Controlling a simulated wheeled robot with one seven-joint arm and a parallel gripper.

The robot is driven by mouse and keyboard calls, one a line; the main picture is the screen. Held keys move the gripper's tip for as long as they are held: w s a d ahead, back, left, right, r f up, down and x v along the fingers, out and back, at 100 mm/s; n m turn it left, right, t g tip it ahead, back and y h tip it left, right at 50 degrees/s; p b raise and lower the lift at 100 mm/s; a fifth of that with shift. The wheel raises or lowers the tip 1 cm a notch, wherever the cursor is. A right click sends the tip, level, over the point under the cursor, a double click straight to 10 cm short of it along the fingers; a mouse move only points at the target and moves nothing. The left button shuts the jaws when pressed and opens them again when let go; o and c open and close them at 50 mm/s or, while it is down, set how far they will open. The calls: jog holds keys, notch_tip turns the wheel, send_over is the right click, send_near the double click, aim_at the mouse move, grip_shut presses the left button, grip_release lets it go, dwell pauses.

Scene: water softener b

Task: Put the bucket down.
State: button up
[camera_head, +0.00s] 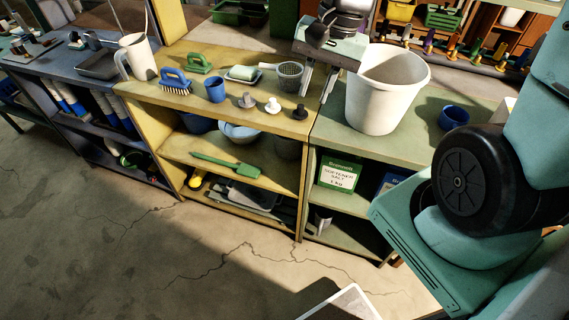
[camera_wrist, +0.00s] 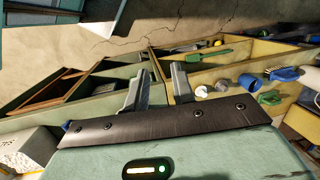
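The bucket (camera_head: 385,92) is white and empty-looking, and tapers toward its base. In the head view it appears to stand upright on the green bench top (camera_head: 420,152). My gripper (camera_head: 318,86) is just left of the bucket, fingers pointing down near the join of the yellow and green benches. In the wrist view its two grey fingers (camera_wrist: 160,88) are apart with nothing between them. I cannot make out the bucket in the wrist view. Whether the gripper touches the bucket's side is unclear.
A blue cup (camera_head: 453,117) stands right of the bucket. The yellow bench (camera_head: 225,116) holds a brush (camera_head: 175,82), another blue cup (camera_head: 215,89), a strainer (camera_head: 289,76) and small knobs (camera_head: 272,106). A white jug (camera_head: 137,57) stands farther left. Open floor (camera_head: 190,250) lies in front.

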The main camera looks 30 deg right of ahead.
jog(key=s+a+n+h, duration=0.1)
jog(key=s+a+n, duration=1.2)
jog(key=n, duration=0.4)
jog(key=shift+s+a+f+g+h, duration=0.2)
jog(key=shift+a+g+h, duration=0.15)
jog(key=shift+a, duration=0.3)
notch_tip(320, 180, down, 5)
jog(key=b, duration=0.5)
jog(key=shift+d, duration=0.1)
